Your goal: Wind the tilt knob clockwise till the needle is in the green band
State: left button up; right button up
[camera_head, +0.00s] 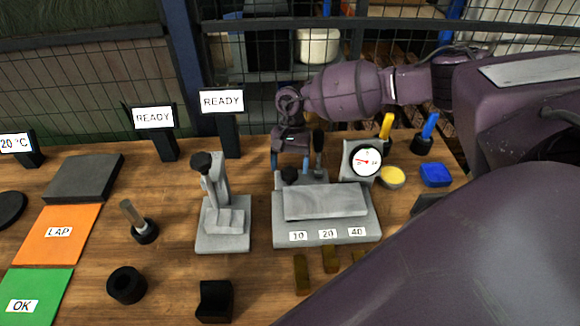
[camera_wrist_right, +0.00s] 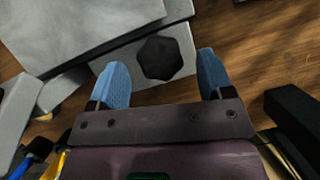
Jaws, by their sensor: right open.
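The tilt knob (camera_head: 289,175) is a small black knob at the back left of a grey fixture with a tilted plate (camera_head: 325,202). In the right wrist view the black faceted knob (camera_wrist_right: 160,57) sits between the fingertips. My right gripper (camera_head: 290,162) is open, its blue fingertips above the knob. The right wrist view shows the gripper (camera_wrist_right: 162,76) with a gap on both sides of the knob. The round white dial (camera_head: 367,160) has a red needle pointing left. The green band is too small to make out. My left gripper is out of view.
A grey stand with a black knob (camera_head: 222,215) is left of the fixture. A yellow round tin (camera_head: 391,177) and a blue block (camera_head: 435,174) are right of the dial. Brass blocks (camera_head: 301,274) lie in front. My right arm covers the right side.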

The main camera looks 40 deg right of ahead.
jog(key=shift+s+a+f, duration=0.15)
jog(key=shift+f, duration=0.45)
jog(key=shift+c, duration=0.3)
jog(key=c, duration=0.9)
jog(key=shift+s+m+t+y, duration=0.1)
jog(key=shift+m+t+y, duration=0.2)
jog(key=shift+m, duration=0.9)
jog(key=shift+m+t+y, duration=0.2)
jog(key=shift+m+t, duration=0.2)
jog(key=shift+m, duration=0.8)
jog(key=o, duration=1)
jog(key=shift+c, duration=0.2)
jog(key=shift+r, duration=0.1)
jog(key=v, duration=1)
jog(key=shift+d+r, duration=0.25)
